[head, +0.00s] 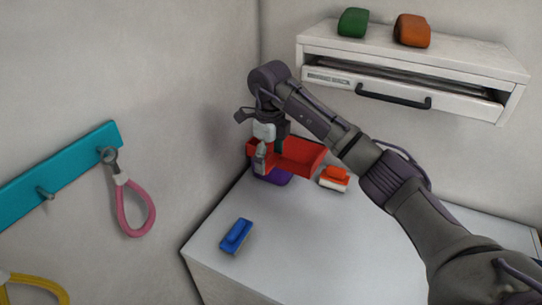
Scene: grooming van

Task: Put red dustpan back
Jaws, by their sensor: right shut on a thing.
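The red dustpan (303,153) is in the head view, held just above the back corner of the white counter. My right gripper (270,155) points down and is shut on the dustpan at its left part. The gripper hides part of the dustpan. A purple thing (273,177) shows below the dustpan, partly covered by it; I cannot tell whether they touch. My left gripper is not in view.
A blue brush (236,235) and an orange-and-cream brush (334,178) lie on the white counter (300,240). A white drawer unit (480,62) on the wall bears a green block (353,22) and an orange block (411,30). A teal rail (70,172) holds a pink loop (133,212).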

